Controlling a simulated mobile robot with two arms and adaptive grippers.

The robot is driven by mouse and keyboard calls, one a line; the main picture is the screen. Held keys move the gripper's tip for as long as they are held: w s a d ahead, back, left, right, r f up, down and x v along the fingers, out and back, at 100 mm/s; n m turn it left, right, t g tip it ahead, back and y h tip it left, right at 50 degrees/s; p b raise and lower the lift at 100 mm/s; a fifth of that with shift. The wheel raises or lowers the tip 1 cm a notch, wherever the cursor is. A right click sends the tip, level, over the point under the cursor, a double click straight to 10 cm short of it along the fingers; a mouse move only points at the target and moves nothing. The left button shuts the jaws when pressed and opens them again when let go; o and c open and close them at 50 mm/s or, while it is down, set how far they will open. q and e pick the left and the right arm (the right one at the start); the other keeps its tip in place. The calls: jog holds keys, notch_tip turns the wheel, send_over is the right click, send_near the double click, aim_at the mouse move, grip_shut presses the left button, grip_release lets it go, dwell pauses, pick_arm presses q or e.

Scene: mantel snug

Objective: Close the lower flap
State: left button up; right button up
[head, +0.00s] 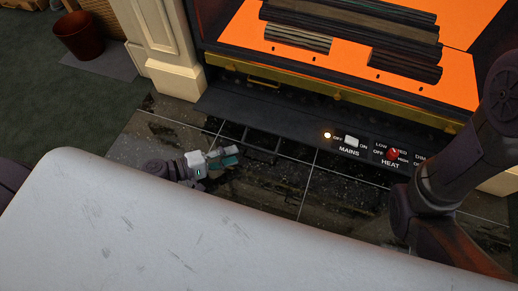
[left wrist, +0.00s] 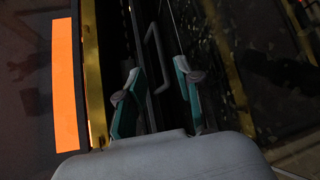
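The lower flap (head: 300,118) is a long dark panel along the foot of the fireplace, below the brass-coloured trim. A thin dark bar handle (head: 262,140) shows near its front edge. In the left wrist view the handle (left wrist: 155,60) appears between my finger tips. My left gripper (head: 228,157) is low over the dark hearth, just left of the handle. Its two teal fingers (left wrist: 158,88) are apart and hold nothing. I cannot tell whether they touch the flap. My right arm comes down at the right; its gripper is out of view.
A lit lamp, a white mains switch (head: 352,142) and a red heat knob (head: 393,154) sit right of the handle. The orange firebox with dark logs (head: 350,30) is above. A cream pillar (head: 175,70) and a red-brown bin (head: 80,36) stand left.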

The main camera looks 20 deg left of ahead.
aim_at(259, 148)
pick_arm(q)
jog(key=b+x, duration=0.3)
jog(key=x, duration=0.6)
jog(key=shift+f, duration=0.2)
jog(key=shift+w+d+b, duration=0.25)
jog(key=shift+d+b, duration=0.05)
grip_shut()
